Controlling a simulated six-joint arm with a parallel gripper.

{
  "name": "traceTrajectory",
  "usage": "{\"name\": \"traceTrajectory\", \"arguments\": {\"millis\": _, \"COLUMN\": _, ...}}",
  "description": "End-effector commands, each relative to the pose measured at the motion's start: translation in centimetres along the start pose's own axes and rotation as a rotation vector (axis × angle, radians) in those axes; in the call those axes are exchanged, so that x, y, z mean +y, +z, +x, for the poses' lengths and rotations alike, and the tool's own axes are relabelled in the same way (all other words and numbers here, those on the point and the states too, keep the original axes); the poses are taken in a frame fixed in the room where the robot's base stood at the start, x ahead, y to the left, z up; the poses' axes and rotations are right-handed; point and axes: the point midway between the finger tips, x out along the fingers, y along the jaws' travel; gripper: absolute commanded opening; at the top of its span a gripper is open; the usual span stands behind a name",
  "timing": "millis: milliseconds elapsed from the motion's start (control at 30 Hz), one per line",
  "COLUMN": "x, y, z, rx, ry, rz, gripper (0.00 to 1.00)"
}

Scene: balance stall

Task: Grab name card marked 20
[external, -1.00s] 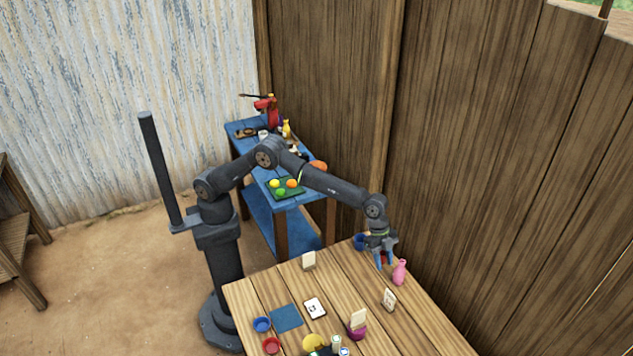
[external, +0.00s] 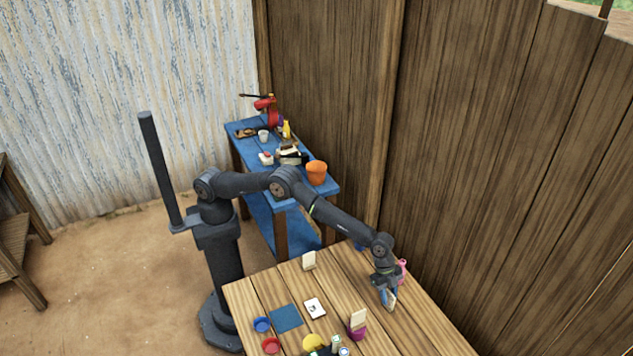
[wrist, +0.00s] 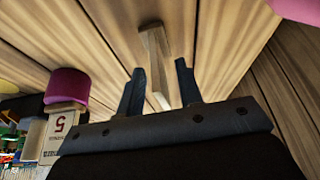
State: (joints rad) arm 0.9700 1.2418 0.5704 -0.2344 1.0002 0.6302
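A pale standing card (external: 391,302) is on the right part of the wooden table, partly hidden by my gripper (external: 384,297). In the wrist view, a thin pale upright piece (wrist: 153,55), likely this card seen edge-on, stands between and beyond my open fingertips (wrist: 158,80), with gaps on both sides. Its marking cannot be read. Another card (wrist: 58,128) reads 5 and is by a magenta holder (wrist: 68,86); in the external view a card (external: 358,318) sits on that holder. A blank-looking card (external: 309,260) stands at the back left, and a marked card (external: 315,308) lies flat.
A pink vase (external: 402,268) stands just behind my gripper. Blue (external: 262,324) and red (external: 271,345) bowls, a blue mat (external: 286,318) and a yellow item (external: 314,342) occupy the front left. The table's right front is clear. A plank wall rises at right.

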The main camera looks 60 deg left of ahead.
Motion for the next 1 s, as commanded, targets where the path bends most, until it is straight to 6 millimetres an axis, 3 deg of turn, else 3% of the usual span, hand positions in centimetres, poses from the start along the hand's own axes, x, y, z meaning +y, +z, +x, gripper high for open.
{"name": "traceTrajectory", "arguments": {"millis": 200, "x": 0.0, "y": 0.0, "z": 1.8, "rx": 0.001, "ry": 0.000, "rz": 0.000, "gripper": 0.33}}
{"name": "traceTrajectory", "arguments": {"millis": 433, "x": 0.0, "y": 0.0, "z": 1.9, "rx": 0.000, "ry": 0.000, "rz": 0.000, "gripper": 0.33}}
{"name": "traceTrajectory", "arguments": {"millis": 600, "x": 0.0, "y": 0.0, "z": 1.9, "rx": 0.000, "ry": 0.000, "rz": 0.000, "gripper": 0.00}}
{"name": "traceTrajectory", "arguments": {"millis": 1000, "x": 0.0, "y": -0.3, "z": 1.3, "rx": 0.002, "ry": -0.001, "rz": 0.000, "gripper": 0.00}}
